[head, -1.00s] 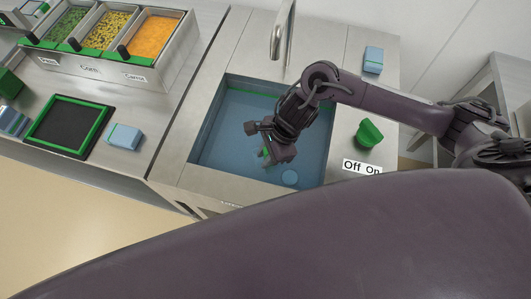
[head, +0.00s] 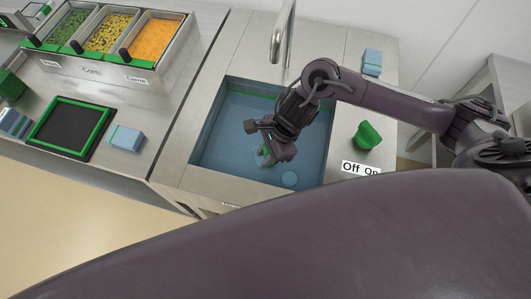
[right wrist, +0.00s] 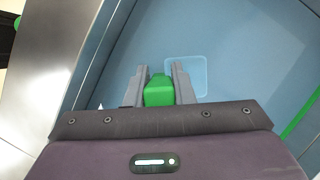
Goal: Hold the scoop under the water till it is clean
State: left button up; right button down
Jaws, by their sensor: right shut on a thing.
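My right gripper (head: 270,155) is inside the sink (head: 215,150), reached from the right. In the right wrist view it (right wrist: 158,90) is shut on a green handle, which I take to be the scoop (right wrist: 158,92). In the head view only a little green of the scoop (head: 266,158) shows beside the fingers; the rest is hidden, so I cannot tell whether it is clean. The tap spout (head: 282,40) hangs over the back of the sink, and I see no clear stream of water. My left gripper is not in view.
A green lever-like piece (head: 368,136) stands right of the sink by an "Off On" label (head: 360,169). Blue sponge-like blocks lie at the back right (head: 372,62) and left (head: 127,138). Food bins (head: 105,35) and a green-framed dark pad (head: 72,125) are at left.

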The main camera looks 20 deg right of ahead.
notch_tip(320, 180, up, 18)
jog(key=p, duration=1)
jog(key=shift+r, duration=0.2)
